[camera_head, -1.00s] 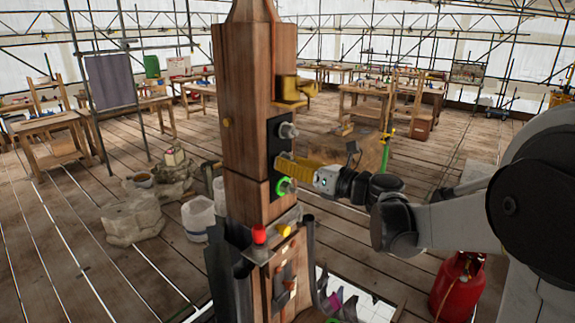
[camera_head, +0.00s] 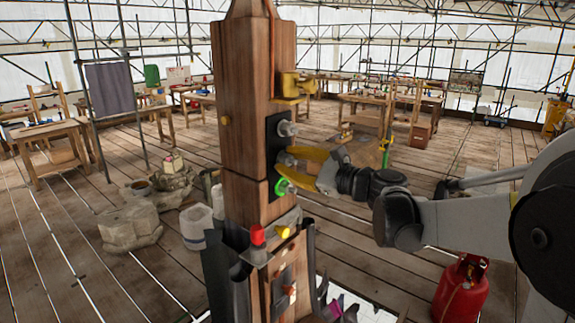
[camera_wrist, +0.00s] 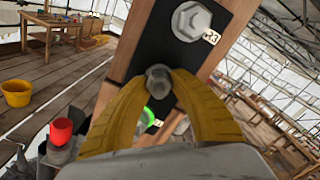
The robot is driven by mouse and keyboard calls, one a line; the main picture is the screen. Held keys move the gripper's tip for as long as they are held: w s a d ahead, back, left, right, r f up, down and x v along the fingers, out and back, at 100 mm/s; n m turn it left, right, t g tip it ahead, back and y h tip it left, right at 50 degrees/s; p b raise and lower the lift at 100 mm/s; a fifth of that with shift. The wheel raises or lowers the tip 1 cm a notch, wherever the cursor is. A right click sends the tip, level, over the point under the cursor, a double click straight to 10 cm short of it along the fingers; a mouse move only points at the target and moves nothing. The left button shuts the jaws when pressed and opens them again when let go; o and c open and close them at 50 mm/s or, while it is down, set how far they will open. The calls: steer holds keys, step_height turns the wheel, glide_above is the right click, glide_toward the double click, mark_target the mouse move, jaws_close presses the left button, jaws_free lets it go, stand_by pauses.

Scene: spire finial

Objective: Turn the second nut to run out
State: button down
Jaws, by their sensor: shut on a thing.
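A wooden post (camera_head: 243,110) carries a black plate (camera_head: 272,140) with hex nuts in a column. The upper grey nut (camera_head: 287,129) is free and shows large in the wrist view (camera_wrist: 190,20), beside a small number tag (camera_wrist: 211,37). My gripper (camera_wrist: 158,82) has its yellow fingers closed around the nut below it (camera_wrist: 158,74), which I take as the second nut. In the head view my gripper (camera_head: 292,160) meets the plate from the right. A bright green ring (camera_head: 281,187) sits lower, partly hidden by the fingers in the wrist view.
A red-capped part (camera_head: 257,235) and a ledge stand below. A red gas cylinder (camera_head: 462,290) stands on the floor at right. Stone blocks (camera_head: 130,225) and a white container (camera_head: 196,225) lie left.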

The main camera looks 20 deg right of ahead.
steer(key=n+b, duration=0.1)
steer(key=n, duration=0.4)
steer(key=shift+r+n, duration=0.1)
steer(key=shift+n, duration=0.2)
steer(key=n, duration=0.4)
steer(key=shift+r, duration=0.1)
steer(key=n+b, duration=0.1)
steer(key=n, duration=0.5)
steer(key=shift+r, duration=0.15)
steer(key=n, duration=0.5)
steer(key=shift+r, duration=0.1)
steer(key=n, duration=0.5)
steer(key=shift+a+n+b, duration=0.1)
steer(key=shift+n+b, duration=0.2)
steer(key=shift+n, duration=0.1)
steer(key=n, duration=0.4)
steer(key=shift+s+n, duration=0.1)
steer(key=shift+n, duration=0.2)
steer(key=n, duration=0.5)
steer(key=shift+a, duration=0.15)
steer(key=n, duration=0.4)
steer(key=shift+s+b, duration=0.1)
steer(key=shift+b, duration=0.25)
steer(key=shift+n, duration=0.5)
